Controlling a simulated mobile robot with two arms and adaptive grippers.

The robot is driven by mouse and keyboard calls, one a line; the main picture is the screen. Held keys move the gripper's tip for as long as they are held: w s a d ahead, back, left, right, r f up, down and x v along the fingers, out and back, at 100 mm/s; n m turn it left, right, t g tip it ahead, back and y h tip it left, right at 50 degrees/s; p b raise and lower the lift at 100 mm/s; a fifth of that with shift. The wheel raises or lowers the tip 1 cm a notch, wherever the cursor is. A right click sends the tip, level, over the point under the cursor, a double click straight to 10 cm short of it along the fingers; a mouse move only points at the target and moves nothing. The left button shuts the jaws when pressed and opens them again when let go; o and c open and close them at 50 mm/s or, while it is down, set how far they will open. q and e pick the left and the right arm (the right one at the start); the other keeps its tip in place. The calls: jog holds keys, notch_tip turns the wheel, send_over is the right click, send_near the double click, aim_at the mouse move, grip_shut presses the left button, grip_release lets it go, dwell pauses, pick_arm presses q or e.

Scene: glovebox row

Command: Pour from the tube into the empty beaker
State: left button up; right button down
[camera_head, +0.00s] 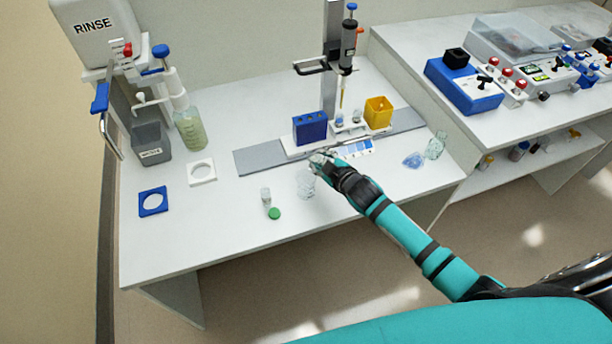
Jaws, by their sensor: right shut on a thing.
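My right gripper (321,160) is over the front middle of the bench, shut on a small pale, clear thing. This looks like the tube, but the fingers hide most of it and its contents cannot be made out. A clear glass vessel (305,185), which looks like the beaker, is just below and slightly left of the fingertips. Whether the two touch cannot be told. A small clear vial (265,196) stands to the left, with a green cap (274,213) lying beside it. My left gripper is out of view.
A dark blue rack (310,129), a yellow box (378,112) and a pipette stand (329,60) are behind my gripper. Glassware (413,160) lies to the right. A wash bottle (188,128) and grey bin (150,145) are at left.

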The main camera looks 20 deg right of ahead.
jog(key=shift+r, duration=0.15)
dwell(0.9)
jog(key=shift+d+f+n+h+b, duration=0.1)
jog(key=shift+f+n+h+b, duration=0.5)
jog(key=shift+b, duration=0.55)
jog(key=shift+d+f+n+h+b, duration=0.15)
jog(key=shift+n+h+b, duration=0.25)
jog(key=shift+n+b, duration=0.6)
dwell(2.9)
jog(key=shift+r+t+b, duration=0.2)
jog(key=shift+t+b, duration=0.1)
jog(key=shift+b, duration=0.25)
dwell(1.4)
